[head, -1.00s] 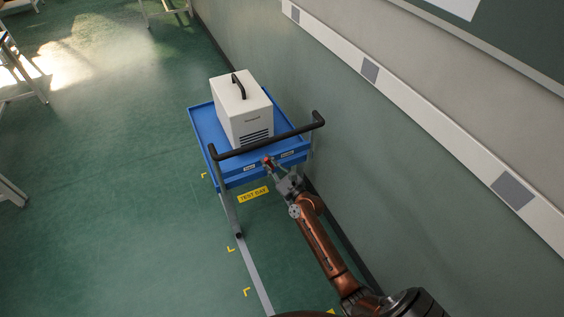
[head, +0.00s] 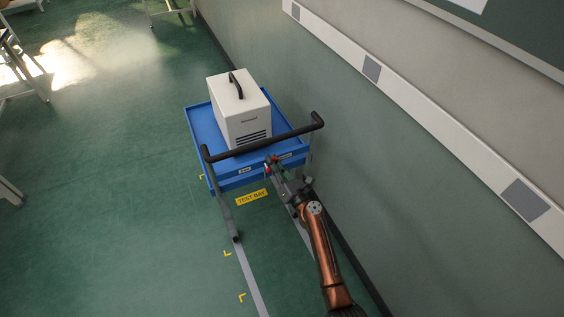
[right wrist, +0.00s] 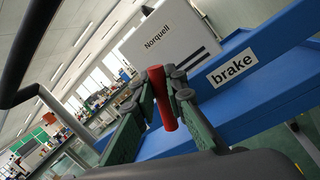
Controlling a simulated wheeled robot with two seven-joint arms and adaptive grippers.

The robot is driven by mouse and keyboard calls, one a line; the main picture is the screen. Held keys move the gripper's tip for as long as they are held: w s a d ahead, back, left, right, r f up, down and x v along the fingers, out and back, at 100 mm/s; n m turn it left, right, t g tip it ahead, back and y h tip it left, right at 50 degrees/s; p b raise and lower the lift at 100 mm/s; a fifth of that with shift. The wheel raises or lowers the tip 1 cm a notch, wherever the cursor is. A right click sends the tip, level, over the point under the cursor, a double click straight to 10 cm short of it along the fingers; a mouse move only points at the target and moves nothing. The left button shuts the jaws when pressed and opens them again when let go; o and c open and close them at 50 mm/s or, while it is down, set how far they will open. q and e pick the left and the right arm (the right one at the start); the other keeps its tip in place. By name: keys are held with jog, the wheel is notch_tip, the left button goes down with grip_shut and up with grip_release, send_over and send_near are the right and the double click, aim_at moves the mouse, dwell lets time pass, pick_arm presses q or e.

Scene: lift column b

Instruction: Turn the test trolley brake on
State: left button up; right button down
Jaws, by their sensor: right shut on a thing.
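The blue trolley (head: 203,128) stands by the wall with a black push bar (head: 240,150) across its near end. A red brake handle (right wrist: 162,98) stands in front of the trolley's blue edge, beside a white label reading "brake" (right wrist: 233,67). My right gripper (right wrist: 164,92) is shut on the red handle, with one green finger on each side of it. In the head view my right gripper (head: 272,166) is at the trolley's near edge, below the push bar, and partly hides the handle. My left gripper is not in view.
A white box marked Norquell (head: 240,110) with a black handle stands on the trolley. The wall (head: 400,180) runs close along the right side. A yellow "TEST BAY" floor label (head: 252,197) lies at the near end.

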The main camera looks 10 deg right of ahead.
jog(key=shift+w+d+m, duration=0.1)
jog(key=shift+m, duration=0.5)
jog(key=c, duration=2.1)
grip_release()
jog(key=shift+w, duration=0.1)
jog(key=shift+o, duration=0.8)
jog(key=shift+f, duration=0.1)
jog(key=v, duration=1.2)
jog(key=shift+f, duration=0.1)
